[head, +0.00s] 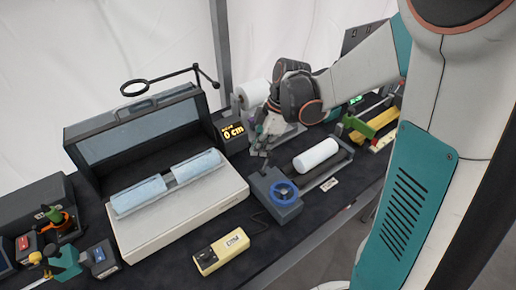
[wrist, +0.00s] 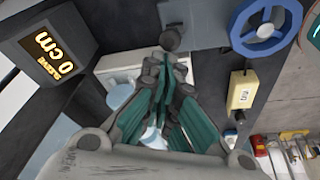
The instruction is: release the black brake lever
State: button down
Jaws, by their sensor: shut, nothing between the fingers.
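My gripper (head: 262,143) is at the back middle of the bench, beside the grey device with the blue handwheel (head: 285,192). In the wrist view its teal-lined fingers (wrist: 165,68) are together with nothing between them. A dark round knob (wrist: 171,39) shows just beyond the fingertips, on the grey device; it may be the end of the black brake lever, but its shaft is hidden and I cannot tell its position. I cannot tell whether the fingers touch the knob.
A display reading 0 cm (head: 233,132) stands left of my gripper. A white roll (head: 316,155) lies right of the handwheel, and another roll (head: 252,93) stands behind. A yellow switch box (head: 222,250) is in front. A pale machine with blue rolls (head: 180,205) is at left.

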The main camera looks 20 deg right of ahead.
jog(key=shift+r, duration=0.1)
jog(key=shift+r+p, duration=0.55)
jog(key=shift+r, duration=0.15)
jog(key=shift+w+a, duration=0.1)
jog(key=w+p+v, duration=0.1)
jog(key=p+v, duration=0.2)
jog(key=v, duration=0.6)
jog(key=shift+w+d, duration=0.25)
jog(key=shift+w, duration=0.15)
jog(key=shift+r, duration=0.15)
